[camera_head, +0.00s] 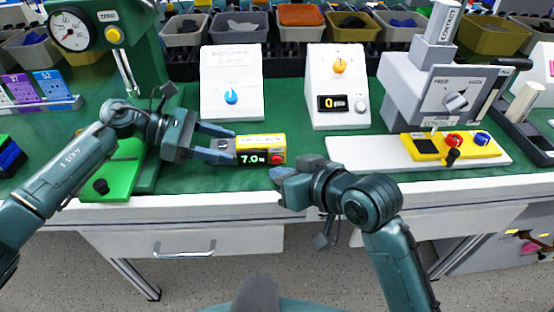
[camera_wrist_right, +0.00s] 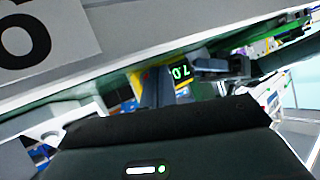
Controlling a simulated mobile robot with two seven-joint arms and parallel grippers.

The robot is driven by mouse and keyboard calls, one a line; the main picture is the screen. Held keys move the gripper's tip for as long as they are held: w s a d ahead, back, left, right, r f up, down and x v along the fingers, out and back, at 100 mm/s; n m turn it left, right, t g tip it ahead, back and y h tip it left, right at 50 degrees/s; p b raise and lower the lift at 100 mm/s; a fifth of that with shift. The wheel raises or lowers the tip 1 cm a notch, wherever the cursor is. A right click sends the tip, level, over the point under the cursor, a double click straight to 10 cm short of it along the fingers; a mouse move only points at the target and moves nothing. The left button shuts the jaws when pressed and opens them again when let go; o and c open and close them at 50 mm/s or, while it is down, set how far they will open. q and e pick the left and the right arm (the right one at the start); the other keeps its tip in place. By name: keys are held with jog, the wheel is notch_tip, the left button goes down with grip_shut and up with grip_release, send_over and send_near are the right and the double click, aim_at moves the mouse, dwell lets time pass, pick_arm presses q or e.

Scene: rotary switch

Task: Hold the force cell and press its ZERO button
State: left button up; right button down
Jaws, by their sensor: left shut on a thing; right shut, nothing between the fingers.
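The force cell (camera_head: 262,141) is a small yellow box with a black display reading about 7.0 in green. It is held level above the front of the bench. My left gripper (camera_head: 234,150) is shut on its left end. My right gripper (camera_head: 277,175) is shut and empty, just below and right of the force cell, apparently apart from it. In the right wrist view the display (camera_wrist_right: 180,72) shows beyond my right fingers (camera_wrist_right: 152,88), which cover part of the yellow body. I cannot make out a ZERO button on the cell.
A dial gauge stand (camera_head: 70,28) with a ZERO label and yellow knob (camera_head: 113,35) is at upper left. White boxes with a blue knob (camera_head: 231,97) and an orange knob (camera_head: 339,66) stand behind. A grey contact fixture (camera_head: 430,85) is at right. Bins line the back.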

jog(key=shift+w, duration=0.15)
jog(key=shift+w, duration=0.3)
jog(key=shift+w, duration=0.45)
dwell(0.9)
dwell(0.4)
jog(key=shift+s, duration=0.9)
jog(key=shift+s, duration=2.5)
